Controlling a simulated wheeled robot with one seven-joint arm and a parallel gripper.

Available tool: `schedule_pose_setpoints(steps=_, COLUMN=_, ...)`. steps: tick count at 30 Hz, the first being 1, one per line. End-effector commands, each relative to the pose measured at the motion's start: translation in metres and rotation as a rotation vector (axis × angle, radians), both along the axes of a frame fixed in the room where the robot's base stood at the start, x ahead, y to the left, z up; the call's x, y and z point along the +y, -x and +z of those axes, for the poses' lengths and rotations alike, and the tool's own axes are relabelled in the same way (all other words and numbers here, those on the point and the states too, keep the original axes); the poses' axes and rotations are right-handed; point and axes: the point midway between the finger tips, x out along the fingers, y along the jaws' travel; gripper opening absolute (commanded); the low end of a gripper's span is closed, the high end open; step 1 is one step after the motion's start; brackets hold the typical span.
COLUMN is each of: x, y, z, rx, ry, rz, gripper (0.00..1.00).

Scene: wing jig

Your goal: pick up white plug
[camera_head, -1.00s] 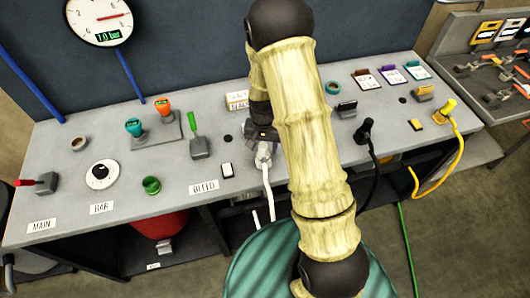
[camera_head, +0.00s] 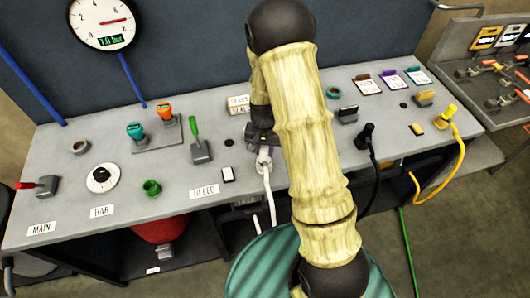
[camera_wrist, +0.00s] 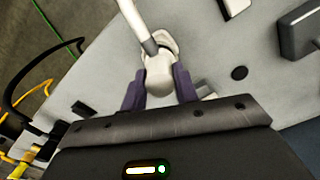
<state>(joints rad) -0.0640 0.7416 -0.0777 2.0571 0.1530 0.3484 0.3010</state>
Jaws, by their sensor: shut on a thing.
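The white plug (camera_wrist: 160,75) sits between the two purple fingers of my gripper (camera_wrist: 160,88) in the wrist view, and the fingers are shut on it. Its white cable (camera_wrist: 130,22) runs from its end. In the head view the white plug (camera_head: 264,158) shows just below my gripper (camera_head: 262,146), close to the grey bench top, with its cable hanging over the front edge. I cannot tell whether the plug touches the bench.
The grey bench (camera_head: 110,205) carries a green lever (camera_head: 196,135) and a white switch (camera_head: 228,174) left of the plug. A black plug (camera_head: 366,132) and a yellow plug (camera_head: 447,113), both with cables, stand to the right. A gauge (camera_head: 100,22) hangs behind.

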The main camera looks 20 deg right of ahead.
Motion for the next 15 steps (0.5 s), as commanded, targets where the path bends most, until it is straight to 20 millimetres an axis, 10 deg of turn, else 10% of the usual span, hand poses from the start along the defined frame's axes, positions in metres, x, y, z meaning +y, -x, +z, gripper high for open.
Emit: schedule_pose_setpoints(steps=15, x=0.002, y=-0.001, z=0.073, rx=-0.007, ry=0.0, rz=0.004, gripper=0.08)
